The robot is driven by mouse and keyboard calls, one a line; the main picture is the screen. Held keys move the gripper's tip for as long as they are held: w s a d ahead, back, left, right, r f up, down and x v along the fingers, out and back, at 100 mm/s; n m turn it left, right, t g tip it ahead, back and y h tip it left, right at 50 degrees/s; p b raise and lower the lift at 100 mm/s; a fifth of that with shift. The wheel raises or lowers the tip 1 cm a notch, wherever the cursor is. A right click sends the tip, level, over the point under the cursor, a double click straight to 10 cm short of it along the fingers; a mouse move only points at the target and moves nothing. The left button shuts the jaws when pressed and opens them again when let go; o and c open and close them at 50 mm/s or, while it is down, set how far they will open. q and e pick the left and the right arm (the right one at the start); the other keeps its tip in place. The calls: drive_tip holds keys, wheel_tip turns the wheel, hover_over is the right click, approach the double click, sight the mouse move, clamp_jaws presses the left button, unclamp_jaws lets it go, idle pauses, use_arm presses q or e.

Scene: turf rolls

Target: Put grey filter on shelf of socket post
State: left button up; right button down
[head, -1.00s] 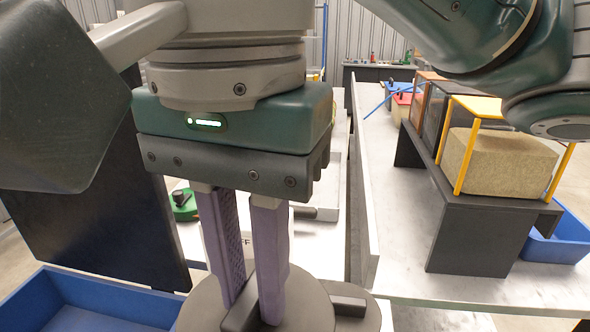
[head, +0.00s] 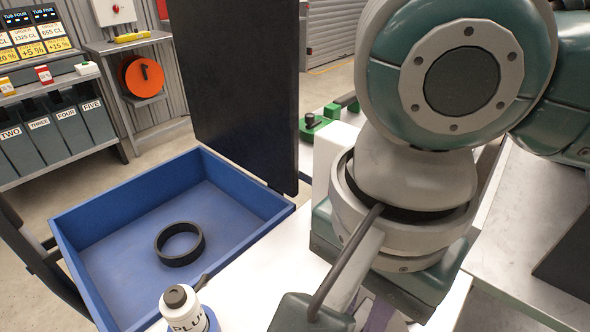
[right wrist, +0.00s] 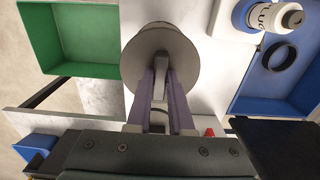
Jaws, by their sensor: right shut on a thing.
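In the right wrist view my right gripper (right wrist: 160,78) is shut on the raised bar of a round grey disc, which I take for the grey filter (right wrist: 160,40). Its purple fingers stand on either side of the bar. The disc is over a pale surface; I cannot tell whether it touches it. In the head view my right arm hides the filter, and only a little purple of the right gripper (head: 381,317) shows at the bottom edge. I cannot make out the socket post or its shelf. My left gripper is not in view.
A blue tray (head: 228,170) holds a black ring (head: 180,246). A labelled white bottle (head: 186,314) stands beside it. A tall black panel (head: 237,80) rises behind. A green tray (right wrist: 80,40) lies left of the filter in the wrist view.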

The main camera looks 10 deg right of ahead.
wheel_tip(320, 180, down, 6)
drive_tip(key=shift+r+b, duration=0.25)
drive_tip(key=shift+b, duration=0.2)
drive_tip(key=shift+f, duration=0.3)
drive_tip(key=c, duration=0.8)
unclamp_jaws()
